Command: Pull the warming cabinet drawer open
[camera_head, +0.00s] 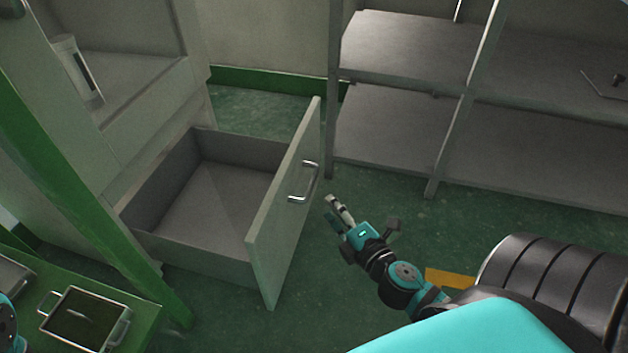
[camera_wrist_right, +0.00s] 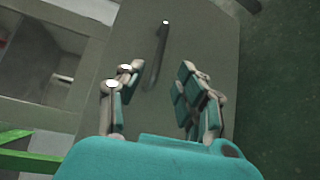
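The warming cabinet drawer (camera_head: 284,225) stands pulled out from the cabinet (camera_head: 150,125) at the left, and its empty inside shows in the head view. Its front carries a silver bar handle (camera_head: 312,184). My right gripper (camera_head: 331,206) is just in front of the handle, a little apart from it. In the right wrist view, the handle (camera_wrist_right: 159,55) lies ahead of the fingers, beyond their tips. The right fingers (camera_wrist_right: 160,75) are spread with nothing between them. Only a small piece of my left arm shows at the lower left edge; its gripper is out of the frame.
A grey metal shelf unit (camera_head: 400,125) stands at the back right. A green table (camera_head: 140,315) with metal trays (camera_head: 86,318) is at the lower left, beside a green post (camera_head: 70,190). A white container (camera_head: 78,70) stands in the cabinet opening. Green floor is clear around the right gripper.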

